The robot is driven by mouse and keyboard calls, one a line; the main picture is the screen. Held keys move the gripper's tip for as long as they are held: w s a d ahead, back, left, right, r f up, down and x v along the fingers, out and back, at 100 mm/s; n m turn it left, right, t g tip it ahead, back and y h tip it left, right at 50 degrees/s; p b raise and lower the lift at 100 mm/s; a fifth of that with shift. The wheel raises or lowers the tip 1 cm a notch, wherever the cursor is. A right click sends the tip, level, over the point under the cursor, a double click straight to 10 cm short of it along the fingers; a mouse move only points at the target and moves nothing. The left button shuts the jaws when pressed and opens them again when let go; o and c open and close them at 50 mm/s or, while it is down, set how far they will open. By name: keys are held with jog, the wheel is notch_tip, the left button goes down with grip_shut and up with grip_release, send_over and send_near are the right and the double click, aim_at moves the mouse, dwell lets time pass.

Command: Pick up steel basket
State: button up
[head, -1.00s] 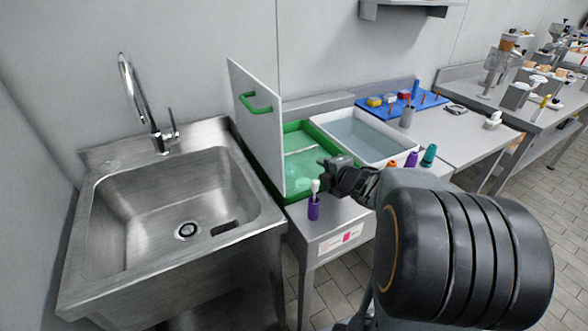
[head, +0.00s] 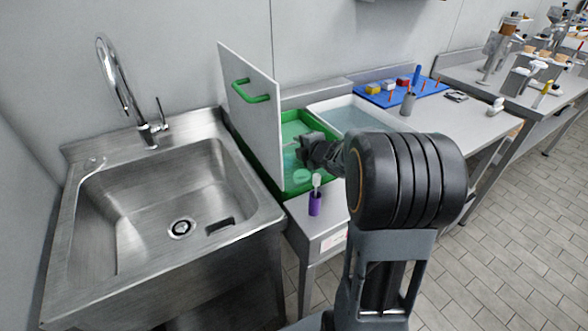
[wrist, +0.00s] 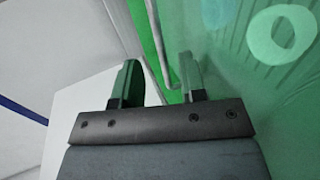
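A green tub (head: 268,180) of green liquid stands right of the sink, with its grey lid panel (head: 255,110) upright beside it. My gripper (head: 292,150) reaches down into the tub from the right. In the wrist view my gripper (wrist: 160,82) is open. Its right finger looks dipped in the green liquid. A thin grey bar (wrist: 153,40), perhaps the handle of the steel basket, runs between the fingers, and I cannot tell whether they touch it. The rest of the basket cannot be made out. A pale ring (wrist: 281,34) shows in the liquid.
A purple holder (head: 315,203) with a white-headed tool stands just in front of the tub. A white tub of clear liquid (head: 350,108) is to its right. The steel sink (head: 150,195) with its faucet is on the left. A blue tray (head: 400,90) lies behind.

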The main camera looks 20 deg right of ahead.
aim_at(294, 142)
jog(key=x, duration=0.5)
jog(key=shift+c, duration=0.5)
grip_shut()
